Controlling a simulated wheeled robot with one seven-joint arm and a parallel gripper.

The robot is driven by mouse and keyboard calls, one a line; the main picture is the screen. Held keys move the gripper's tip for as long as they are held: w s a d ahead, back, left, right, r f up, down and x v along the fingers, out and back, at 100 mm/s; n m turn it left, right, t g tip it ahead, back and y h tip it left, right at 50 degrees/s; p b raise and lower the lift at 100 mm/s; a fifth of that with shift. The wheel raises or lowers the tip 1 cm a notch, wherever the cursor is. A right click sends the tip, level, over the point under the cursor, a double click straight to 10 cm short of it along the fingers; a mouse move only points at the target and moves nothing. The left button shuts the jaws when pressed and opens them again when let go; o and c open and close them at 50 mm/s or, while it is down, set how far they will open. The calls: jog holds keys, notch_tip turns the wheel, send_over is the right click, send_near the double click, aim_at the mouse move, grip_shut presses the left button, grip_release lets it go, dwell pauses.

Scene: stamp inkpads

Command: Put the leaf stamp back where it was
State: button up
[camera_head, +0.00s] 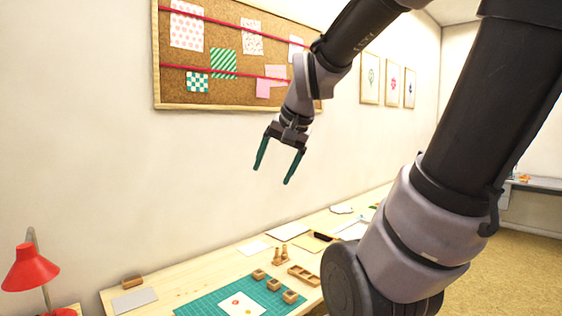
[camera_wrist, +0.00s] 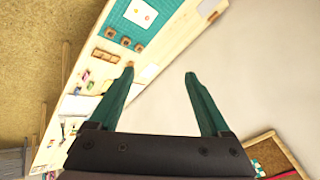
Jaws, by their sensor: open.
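My gripper (camera_head: 276,172) is open and empty, raised high above the wooden table in the head view. In the wrist view its two green fingers (camera_wrist: 160,75) stand wide apart with nothing between them. Several small wooden stamps or pads (camera_head: 274,284) sit on and beside the green cutting mat (camera_head: 202,303). A white card (camera_head: 243,303) with a red and a yellow print lies on the mat. I cannot tell which stamp is the leaf stamp at this size.
A wooden rack (camera_head: 304,276) lies right of the mat. A red lamp (camera_head: 31,268) stands at the left. A grey sheet (camera_head: 134,300) and a wooden block (camera_head: 132,282) lie at the table's left. A corkboard (camera_head: 225,95) hangs on the wall behind. The air around my gripper is clear.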

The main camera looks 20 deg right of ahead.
jog(key=s+n, duration=0.1)
jog(key=s+r+n, duration=0.1)
jog(key=s, duration=0.1)
jog(key=s+r+n, duration=0.1)
jog(key=s, duration=0.1)
jog(key=shift+s+a+r, duration=0.15)
jog(key=shift+s+a, duration=0.1)
jog(key=shift+a, duration=0.05)
